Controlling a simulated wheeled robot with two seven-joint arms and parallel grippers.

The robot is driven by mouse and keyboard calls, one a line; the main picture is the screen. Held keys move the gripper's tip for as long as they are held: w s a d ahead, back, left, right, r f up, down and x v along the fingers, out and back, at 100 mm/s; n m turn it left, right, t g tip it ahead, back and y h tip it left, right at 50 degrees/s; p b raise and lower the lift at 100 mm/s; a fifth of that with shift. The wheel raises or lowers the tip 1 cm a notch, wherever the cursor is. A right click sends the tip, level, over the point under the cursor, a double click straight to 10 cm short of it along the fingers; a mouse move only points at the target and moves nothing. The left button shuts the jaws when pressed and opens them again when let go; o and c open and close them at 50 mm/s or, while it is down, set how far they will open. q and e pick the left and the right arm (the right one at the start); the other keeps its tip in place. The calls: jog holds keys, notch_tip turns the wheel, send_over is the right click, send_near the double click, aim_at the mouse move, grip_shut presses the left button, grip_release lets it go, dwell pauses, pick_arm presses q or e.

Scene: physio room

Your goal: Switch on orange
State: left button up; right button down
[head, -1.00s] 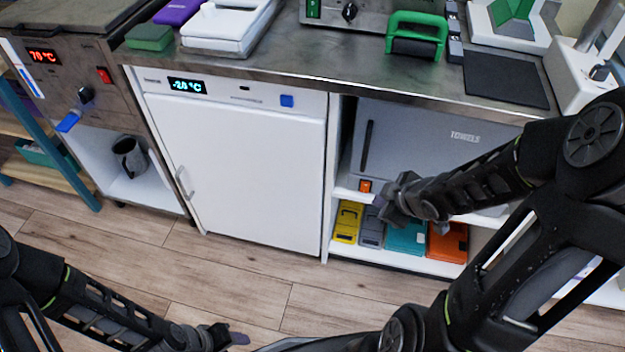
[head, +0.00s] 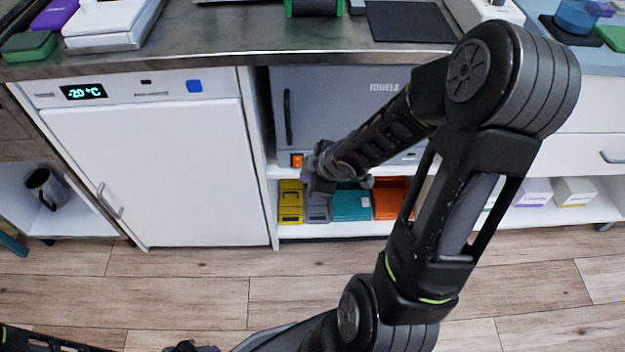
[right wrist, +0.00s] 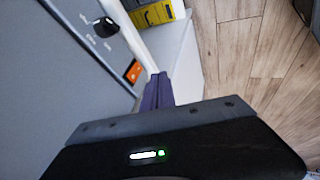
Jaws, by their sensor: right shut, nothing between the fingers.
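The small orange switch (head: 297,160) sits low on the left of the grey towels cabinet (head: 335,100). It also shows in the right wrist view (right wrist: 133,72), set in a dark frame; I cannot tell its on or off position. My right gripper (head: 311,172) is just right of and below the switch in the head view, partly hidden by its own wrist. In the right wrist view its shut purple-grey fingertips (right wrist: 156,90) are empty, close beside the switch; I cannot tell if they touch. My left gripper (head: 192,347) is cut off at the bottom edge.
Yellow (head: 291,202), grey, teal (head: 351,203) and orange cases (head: 390,198) stand on the shelf below the cabinet. A white freezer (head: 160,170) stands left of it. The steel counter (head: 220,38) runs above. The wooden floor in front is clear.

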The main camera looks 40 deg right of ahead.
aim_at(297, 162)
pick_arm(q)
jog(key=shift+w+a+f+b, duration=0.15)
jog(key=shift+f+b, duration=0.05)
jog(key=shift+f, duration=0.35)
jog(key=shift+w+a+f+b, duration=0.1)
jog(key=shift+f+b, duration=0.1)
jog(key=shift+f, duration=0.3)
pick_arm(e)
jog(key=w+d+f, duration=0.2)
jog(key=w+f, duration=0.2)
jog(key=w, duration=0.1)
jog(key=shift+w+d, duration=0.15)
jog(key=shift+w, duration=0.2)
jog(key=shift+f, duration=0.1)
